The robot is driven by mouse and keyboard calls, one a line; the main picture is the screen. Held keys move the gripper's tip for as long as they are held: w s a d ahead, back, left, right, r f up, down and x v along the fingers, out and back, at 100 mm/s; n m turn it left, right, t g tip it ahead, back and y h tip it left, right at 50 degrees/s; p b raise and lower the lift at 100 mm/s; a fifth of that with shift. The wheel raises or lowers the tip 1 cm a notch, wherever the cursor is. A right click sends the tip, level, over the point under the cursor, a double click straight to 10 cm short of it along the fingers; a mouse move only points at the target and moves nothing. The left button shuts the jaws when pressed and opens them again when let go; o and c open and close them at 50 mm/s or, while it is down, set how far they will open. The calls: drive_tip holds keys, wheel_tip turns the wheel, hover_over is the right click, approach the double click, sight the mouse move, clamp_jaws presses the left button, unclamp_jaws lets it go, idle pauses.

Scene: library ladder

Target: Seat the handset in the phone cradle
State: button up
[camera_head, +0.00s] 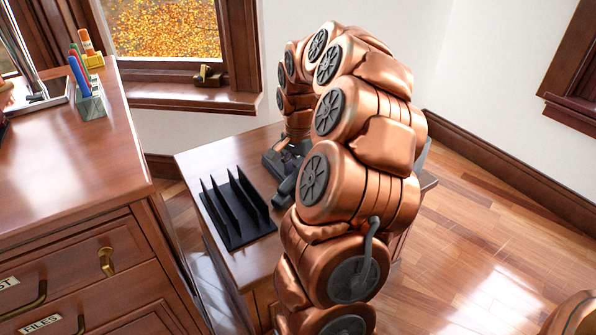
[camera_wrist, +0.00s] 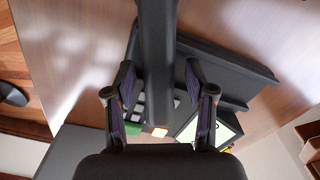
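In the wrist view, a long dark bar, seemingly the handset (camera_wrist: 157,60), runs from the top edge down between the two fingers of my gripper (camera_wrist: 159,78). The fingers stand one on each side, and a narrow gap shows beside the bar on both sides. My gripper looks open. A grey keypad (camera_wrist: 138,108), seemingly part of the phone, shows behind the bar's lower end. The cradle cannot be made out. In the head view, my gripper (camera_head: 280,160) is low over the small table, and my arm hides much of that area.
A black slatted rack (camera_head: 236,208) stands on the small table (camera_head: 196,165), left of my gripper. A taller wooden cabinet (camera_head: 95,170) with a pen holder (camera_head: 90,102) is at the left. A window sill (camera_head: 190,97) lies behind. Open floor (camera_head: 480,240) is at the right.

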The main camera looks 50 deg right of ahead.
sight(298, 170)
wheel_tip(298, 170, up, 12)
drive_tip(key=p, duration=0.3)
drive_tip(key=a+n, duration=0.5)
drive_tip(key=a, duration=0.7)
drive_tip(key=s+a+f+n+g, duration=0.15)
drive_tip(key=s+a+n, duration=0.35)
drive_tip(key=a, duration=0.6)
drive_tip(key=s+a+f+n+g, duration=0.1)
drive_tip(key=s+a+f+n, duration=0.1)
drive_tip(key=s+a, duration=0.3)
drive_tip(key=s+a+f+n+g, duration=0.1)
drive_tip(key=s+a+f+n, duration=0.2)
drive_tip(key=s, duration=0.8)
drive_tip(key=a+n, duration=0.2)
drive_tip(key=a, duration=0.1)
drive_tip(key=shift+s+f, duration=0.15)
drive_tip(key=shift+s, duration=0.2)
